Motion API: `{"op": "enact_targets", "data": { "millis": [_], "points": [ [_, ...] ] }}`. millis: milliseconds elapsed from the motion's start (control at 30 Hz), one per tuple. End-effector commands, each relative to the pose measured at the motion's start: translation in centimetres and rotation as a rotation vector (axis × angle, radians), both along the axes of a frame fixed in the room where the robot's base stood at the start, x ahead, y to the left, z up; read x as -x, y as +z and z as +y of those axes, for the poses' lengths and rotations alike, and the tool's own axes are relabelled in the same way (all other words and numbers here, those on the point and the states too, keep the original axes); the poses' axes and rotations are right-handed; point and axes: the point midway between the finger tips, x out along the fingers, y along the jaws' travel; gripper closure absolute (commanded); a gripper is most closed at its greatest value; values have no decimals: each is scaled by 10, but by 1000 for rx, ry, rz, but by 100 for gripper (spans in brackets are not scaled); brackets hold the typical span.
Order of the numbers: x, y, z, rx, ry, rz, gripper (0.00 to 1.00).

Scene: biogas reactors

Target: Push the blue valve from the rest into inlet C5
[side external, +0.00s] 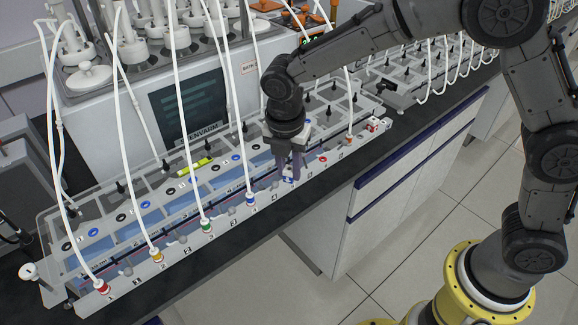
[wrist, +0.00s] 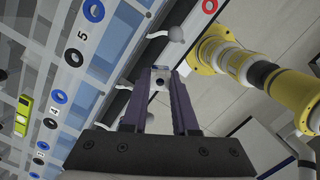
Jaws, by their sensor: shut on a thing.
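My gripper (side external: 290,172) is over the front rail of the rack, right of the blue-collared tube fitting. Its purple fingers are shut on a small piece. A blue and white bit, which looks like the blue valve (side external: 288,179), shows at the fingertips, mostly hidden by them. The label 5 (wrist: 82,36) lies left of the fingers, near blue rings (wrist: 93,10). I cannot tell which hole is inlet C5, or whether the valve touches it.
White tubes run down to red (side external: 102,287), yellow (side external: 156,256), green (side external: 206,227) and blue (side external: 250,200) fittings on the front rail. A red and white block (side external: 373,125) stands at the rail's right end. The dark bench edge (side external: 335,190) in front is clear.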

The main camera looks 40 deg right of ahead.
Motion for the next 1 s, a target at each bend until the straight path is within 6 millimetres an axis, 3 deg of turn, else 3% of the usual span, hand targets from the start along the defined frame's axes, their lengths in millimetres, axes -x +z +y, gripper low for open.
{"op": "enact_targets", "data": {
  "millis": [33, 233, 567, 667, 1000],
  "points": [
    [1, -1, 0, 1, 0, 3, 71],
    [0, -1, 0, 1, 0, 2, 38],
    [-1, 7, 1, -2, 1, -4, 38],
    [0, 21, 3, -3, 1, -7, 38],
    [5, 92, 10, -2, 0, -3, 38]
  ]
}}
